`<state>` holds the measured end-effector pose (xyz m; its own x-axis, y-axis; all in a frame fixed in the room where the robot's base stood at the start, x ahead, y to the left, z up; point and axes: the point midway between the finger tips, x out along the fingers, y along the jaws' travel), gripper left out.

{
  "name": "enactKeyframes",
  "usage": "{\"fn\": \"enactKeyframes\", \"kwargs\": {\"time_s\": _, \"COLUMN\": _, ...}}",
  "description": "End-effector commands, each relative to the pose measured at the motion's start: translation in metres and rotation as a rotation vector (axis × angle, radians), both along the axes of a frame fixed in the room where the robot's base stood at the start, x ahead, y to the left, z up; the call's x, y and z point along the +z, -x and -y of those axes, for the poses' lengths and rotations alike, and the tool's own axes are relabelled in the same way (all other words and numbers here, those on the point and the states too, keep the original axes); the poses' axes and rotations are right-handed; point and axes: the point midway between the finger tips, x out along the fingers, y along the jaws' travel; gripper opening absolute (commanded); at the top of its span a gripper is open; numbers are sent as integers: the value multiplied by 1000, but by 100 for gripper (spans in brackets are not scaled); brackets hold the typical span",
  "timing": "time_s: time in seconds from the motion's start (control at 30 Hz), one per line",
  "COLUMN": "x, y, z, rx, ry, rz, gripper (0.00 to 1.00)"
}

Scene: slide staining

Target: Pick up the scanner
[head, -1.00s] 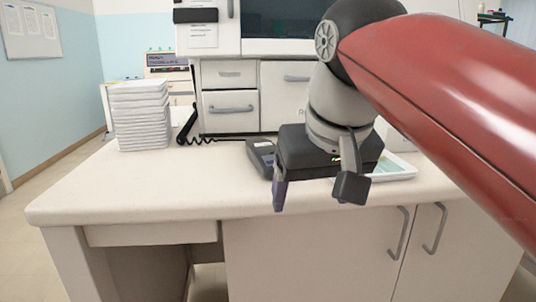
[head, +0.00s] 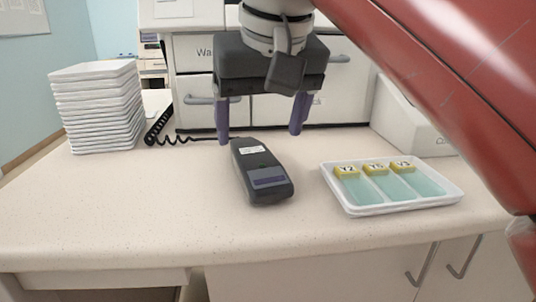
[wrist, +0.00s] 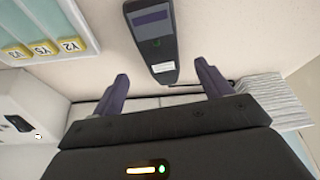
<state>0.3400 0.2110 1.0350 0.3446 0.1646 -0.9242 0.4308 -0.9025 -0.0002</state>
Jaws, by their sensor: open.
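The scanner (head: 262,172) is a dark grey handheld device with a bluish screen panel and a white label. It lies on the white counter and also shows in the wrist view (wrist: 155,45). My gripper (head: 259,136) is open and empty, with purple fingers spread apart. In the head view it is above and behind the scanner's far end. In the wrist view the fingertips (wrist: 160,82) stand to either side of the scanner's labelled end, apart from it.
A white tray (head: 430,202) with yellow-labelled slides lies right of the scanner. A stack of white trays (head: 95,110) stands at the left, beside a black coiled cord (head: 160,125). Drawers (head: 345,85) rise behind. The counter's front left is clear.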

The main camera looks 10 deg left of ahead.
Motion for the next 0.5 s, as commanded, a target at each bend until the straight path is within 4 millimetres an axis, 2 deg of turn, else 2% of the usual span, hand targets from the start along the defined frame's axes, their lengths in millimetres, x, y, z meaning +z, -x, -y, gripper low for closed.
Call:
{"fn": "enactKeyframes", "kwargs": {"time_s": 0.23, "x": -21, "y": -7, "z": -4, "rx": 1, "ry": 1, "rz": -2, "gripper": 77}}
{"fn": "enactKeyframes", "kwargs": {"time_s": 0.5, "x": -57, "y": -22, "z": -11, "rx": 1, "ry": 1, "rz": -2, "gripper": 77}}
